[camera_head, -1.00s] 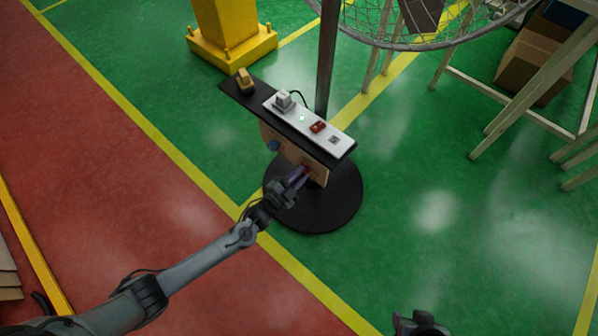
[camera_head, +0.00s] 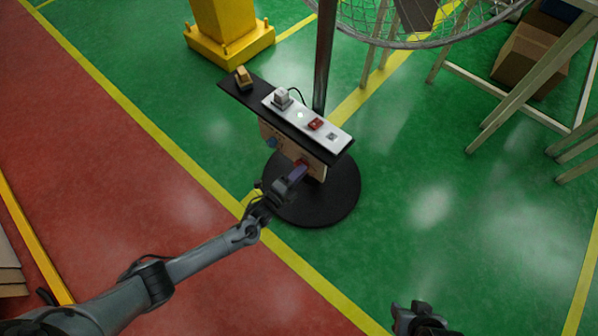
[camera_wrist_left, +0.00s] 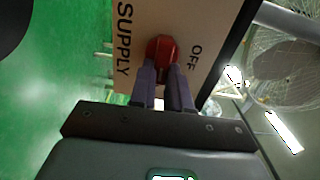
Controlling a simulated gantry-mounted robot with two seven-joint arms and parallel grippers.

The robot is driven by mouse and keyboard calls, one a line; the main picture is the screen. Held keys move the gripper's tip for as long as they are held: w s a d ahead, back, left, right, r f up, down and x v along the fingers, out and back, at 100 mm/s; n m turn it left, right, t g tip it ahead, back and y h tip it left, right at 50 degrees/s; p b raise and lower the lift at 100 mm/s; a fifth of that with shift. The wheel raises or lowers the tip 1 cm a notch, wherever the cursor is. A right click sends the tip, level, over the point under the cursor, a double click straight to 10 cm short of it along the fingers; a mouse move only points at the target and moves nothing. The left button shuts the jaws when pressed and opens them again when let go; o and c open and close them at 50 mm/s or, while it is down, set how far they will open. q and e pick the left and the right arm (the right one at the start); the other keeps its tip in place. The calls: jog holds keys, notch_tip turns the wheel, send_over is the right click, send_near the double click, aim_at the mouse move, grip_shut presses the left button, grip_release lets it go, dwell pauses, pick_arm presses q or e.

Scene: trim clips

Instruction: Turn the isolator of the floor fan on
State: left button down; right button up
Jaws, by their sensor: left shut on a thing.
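The isolator's red knob (camera_wrist_left: 161,48) is on a tan panel (camera_wrist_left: 195,25) lettered "SUPPLY" and "OFF" in the left wrist view. The panel (camera_head: 316,168) hangs under a black shelf on the floor fan's pole (camera_head: 324,60). My left gripper (camera_head: 299,172) is shut on the red knob, its purple fingers at either side of it in the left wrist view (camera_wrist_left: 163,75). The fingers partly hide the knob in the head view. My right gripper (camera_head: 413,312) is low in the head view, away from the fan; its opening is unclear.
A white power strip (camera_head: 308,120) with a plug and a red switch lies on the black shelf (camera_head: 240,90), near a yellow-and-black object (camera_head: 243,78). A blue knob (camera_head: 270,141) is left on the panel. The round fan base (camera_head: 335,200) stands on open green floor.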

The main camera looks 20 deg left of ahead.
dwell(0.3)
pick_arm(q)
jog(key=c, duration=1.1)
grip_release()
jog(key=shift+s, duration=0.15)
jog(key=shift+p+v, duration=2.2)
jog(key=shift+v, duration=3.15)
